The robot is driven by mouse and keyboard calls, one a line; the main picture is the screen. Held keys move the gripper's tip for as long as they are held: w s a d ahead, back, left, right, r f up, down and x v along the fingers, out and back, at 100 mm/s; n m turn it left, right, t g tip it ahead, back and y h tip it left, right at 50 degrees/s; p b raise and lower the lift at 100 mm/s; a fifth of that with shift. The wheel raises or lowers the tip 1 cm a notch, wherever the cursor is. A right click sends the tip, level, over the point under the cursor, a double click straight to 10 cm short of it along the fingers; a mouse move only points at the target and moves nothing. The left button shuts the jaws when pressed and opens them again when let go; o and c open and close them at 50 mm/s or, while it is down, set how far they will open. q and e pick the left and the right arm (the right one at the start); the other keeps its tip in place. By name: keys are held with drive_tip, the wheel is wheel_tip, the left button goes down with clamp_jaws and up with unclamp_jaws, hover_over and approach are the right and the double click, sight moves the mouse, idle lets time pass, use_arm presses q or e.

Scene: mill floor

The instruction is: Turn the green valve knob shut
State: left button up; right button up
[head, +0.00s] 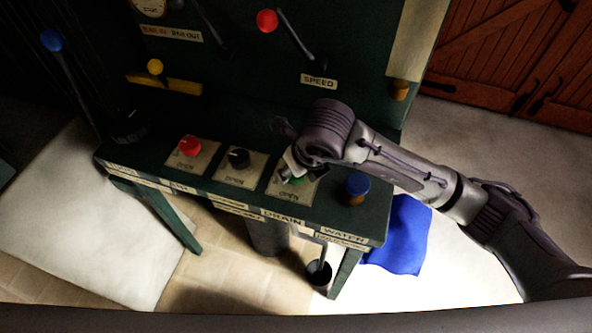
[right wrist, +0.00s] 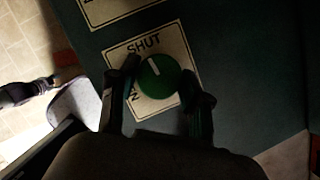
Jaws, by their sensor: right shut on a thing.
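The green valve knob (right wrist: 160,76) sits on a cream plate (right wrist: 131,56) in the right wrist view. The word SHUT shows above the knob, and a white pointer line on the knob points up toward it. My right gripper (right wrist: 157,94) has a dark finger on each side of the knob and is shut on it. In the head view, my right gripper (head: 294,168) reaches down over the plate marked DRAIN and hides most of the knob, with a bit of green (head: 297,181) showing.
On the same green bench (head: 225,196) stand a red knob (head: 190,146), a black knob (head: 238,158) and a blue knob (head: 357,187). Levers rise on the panel behind.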

drive_tip(key=shift+m+h, duration=0.3)
drive_tip(key=shift+m, duration=0.3)
drive_tip(key=o, duration=1.2)
drive_tip(key=shift+c, duration=0.2)
drive_tip(key=shift+r, duration=0.1)
drive_tip(key=v, duration=1.2)
drive_tip(key=shift+s, duration=0.15)
